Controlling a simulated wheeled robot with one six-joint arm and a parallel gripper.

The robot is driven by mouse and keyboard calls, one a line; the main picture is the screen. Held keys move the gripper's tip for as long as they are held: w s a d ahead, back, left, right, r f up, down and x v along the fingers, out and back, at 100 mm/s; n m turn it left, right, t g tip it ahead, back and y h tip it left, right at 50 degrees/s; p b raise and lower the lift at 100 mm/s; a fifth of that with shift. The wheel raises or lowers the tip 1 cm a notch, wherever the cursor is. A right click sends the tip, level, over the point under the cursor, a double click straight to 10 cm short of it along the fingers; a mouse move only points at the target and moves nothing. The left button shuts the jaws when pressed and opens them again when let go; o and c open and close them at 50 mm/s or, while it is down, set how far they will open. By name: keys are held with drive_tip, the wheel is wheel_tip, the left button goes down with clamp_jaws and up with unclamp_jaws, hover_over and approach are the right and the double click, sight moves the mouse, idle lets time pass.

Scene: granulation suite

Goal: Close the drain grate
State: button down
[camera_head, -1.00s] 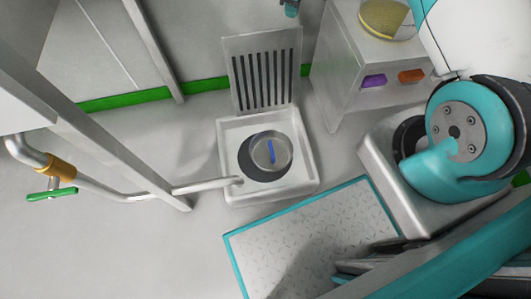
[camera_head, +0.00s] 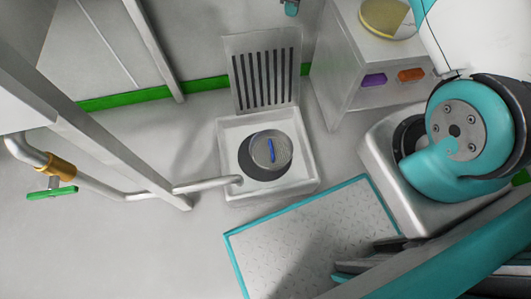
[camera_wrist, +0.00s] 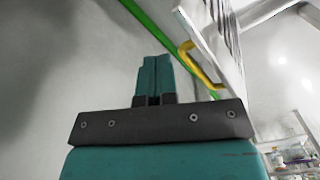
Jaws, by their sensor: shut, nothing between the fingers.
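The drain grate (camera_head: 234,85) is a pale slotted panel standing upright along the back edge of the white drain basin (camera_head: 228,140). The basin's top is uncovered. A round grey drain piece (camera_head: 283,148) with a blue bar sits inside it, over a dark opening. In the wrist view my gripper (camera_wrist: 154,62) shows as two teal fingers, shut and empty. The slotted grate (camera_wrist: 232,65) is to their right, with a yellow handle (camera_wrist: 190,58) on its face. The fingers are near the handle but look apart from it. The gripper is not clearly seen in the head view.
A white cabinet (camera_head: 340,85) with purple and orange handles stands right of the grate. A grey pipe (camera_head: 205,186) with a green valve handle (camera_head: 52,192) enters the basin from the left, past a slanted post (camera_head: 125,155). A teal-edged mat (camera_head: 290,240) lies in front.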

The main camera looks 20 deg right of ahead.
sight(293, 31)
drive_tip(key=shift+f, duration=0.1)
idle(0.3)
wheel_tip(293, 31, down, 6)
drive_tip(key=b, duration=0.3)
drive_tip(key=shift+f+b, duration=0.15)
drive_tip(key=shift+b, duration=0.15)
idle(0.5)
drive_tip(key=shift+s+a+r+p, duration=0.1)
drive_tip(key=shift+s+r+p, duration=0.1)
drive_tip(key=shift+s+p, duration=0.4)
drive_tip(key=shift+s+a+p, duration=0.2)
drive_tip(key=shift+s+p, duration=0.75)
drive_tip(key=shift+p, duration=0.05)
drive_tip(key=shift+s+a+p, duration=1.1)
drive_tip(key=shift+s+p, duration=2.6)
drive_tip(key=shift+s, duration=1.5)
wheel_tip(293, 31, up, 10)
drive_tip(key=p, duration=0.7)
drive_tip(key=shift+r+p, duration=0.15)
drive_tip(key=shift+p, duration=0.2)
